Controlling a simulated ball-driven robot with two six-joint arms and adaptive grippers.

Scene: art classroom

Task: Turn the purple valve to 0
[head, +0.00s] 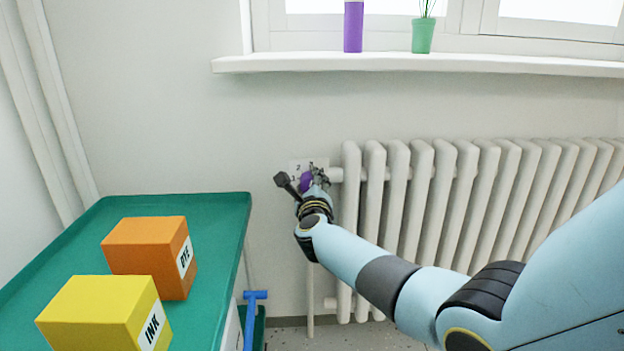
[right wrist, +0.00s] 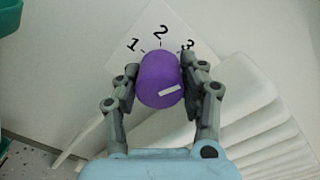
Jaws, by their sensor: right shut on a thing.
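The purple valve (head: 306,181) sits at the left end of the radiator, in front of a white dial plate (head: 299,163). In the right wrist view the valve (right wrist: 156,72) is a round purple knob with a white mark on its lower right side. The plate (right wrist: 205,40) there shows the numbers 1, 2 and 3 above the knob; no 0 can be read. My right gripper (head: 304,181) is shut on the valve, one finger on each side of it, as the right wrist view (right wrist: 160,68) also shows. My left gripper is in neither view.
A white ribbed radiator (head: 450,190) stands right of the valve, under a windowsill (head: 420,62) with a purple object (head: 353,25) and a green pot (head: 422,36). A green-topped table (head: 215,210) at left bears an orange box (head: 140,247) and a yellow box (head: 95,312).

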